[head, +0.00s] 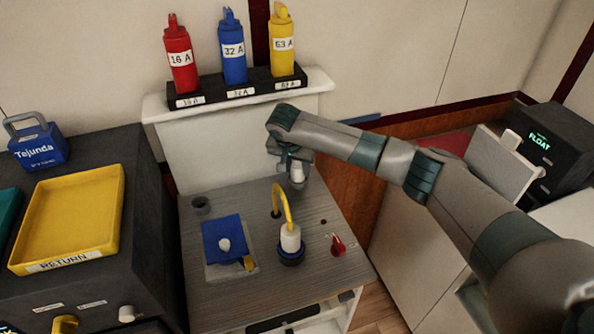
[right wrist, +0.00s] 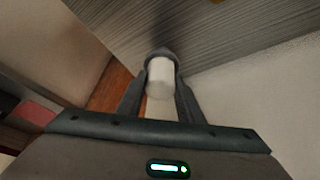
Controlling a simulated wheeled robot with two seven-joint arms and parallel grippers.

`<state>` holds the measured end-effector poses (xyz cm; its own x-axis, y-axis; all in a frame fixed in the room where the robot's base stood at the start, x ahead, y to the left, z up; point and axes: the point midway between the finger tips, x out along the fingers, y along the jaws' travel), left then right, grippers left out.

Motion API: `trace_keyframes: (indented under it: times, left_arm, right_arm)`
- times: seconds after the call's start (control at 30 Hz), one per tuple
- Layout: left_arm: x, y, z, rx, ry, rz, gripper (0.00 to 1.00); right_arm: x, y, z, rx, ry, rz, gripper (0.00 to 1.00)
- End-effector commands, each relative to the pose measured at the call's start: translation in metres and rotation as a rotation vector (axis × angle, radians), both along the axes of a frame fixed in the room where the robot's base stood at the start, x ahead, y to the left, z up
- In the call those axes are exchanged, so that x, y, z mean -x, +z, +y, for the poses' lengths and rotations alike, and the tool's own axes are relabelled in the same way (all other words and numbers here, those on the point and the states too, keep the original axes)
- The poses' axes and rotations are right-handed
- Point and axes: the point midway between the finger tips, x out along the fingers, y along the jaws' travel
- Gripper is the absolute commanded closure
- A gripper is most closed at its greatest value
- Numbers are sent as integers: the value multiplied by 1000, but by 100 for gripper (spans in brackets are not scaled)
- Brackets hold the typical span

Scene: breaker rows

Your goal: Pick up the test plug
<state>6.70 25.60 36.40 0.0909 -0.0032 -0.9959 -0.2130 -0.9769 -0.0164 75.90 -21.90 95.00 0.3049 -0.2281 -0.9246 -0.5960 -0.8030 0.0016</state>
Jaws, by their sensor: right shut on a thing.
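My right gripper (head: 296,172) comes in over the far right corner of the grey ribbed worktop, pointing down. It is shut on a short white cylinder with a dark end, which looks like the test plug (right wrist: 160,78). In the right wrist view the cylinder sits between the two fingertips (right wrist: 160,88). In the head view only a small white part of the test plug (head: 297,175) shows below the jaws. It appears to be held above the worktop; the exact gap is hard to tell. My left gripper is not in view.
Red, blue and yellow labelled units (head: 233,50) stand behind. A yellow RETURN tray (head: 118,215) is left.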

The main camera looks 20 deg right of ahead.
Motion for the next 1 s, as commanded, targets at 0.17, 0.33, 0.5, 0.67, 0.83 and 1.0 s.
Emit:
trace_keyframes:
  times: [0.17, 0.33, 0.5, 0.67, 0.83, 1.0]
  left_arm:
    - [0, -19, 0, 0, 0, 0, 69]
    - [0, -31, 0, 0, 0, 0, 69]
    - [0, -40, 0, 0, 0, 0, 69]
    - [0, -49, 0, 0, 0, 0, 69]
    - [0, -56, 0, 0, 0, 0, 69]
    - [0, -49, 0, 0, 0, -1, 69]
  right_arm:
    - [-3, 31, 1, -3, 0, -9, 93]
    - [9, 56, 0, -1, 3, -2, 93]
    - [43, 55, -2, -1, 2, -2, 93]
    - [76, 56, -3, -1, 2, -3, 93]
    - [107, 57, -4, -1, 2, -4, 93]
    - [139, 62, -7, 3, 2, -4, 93]
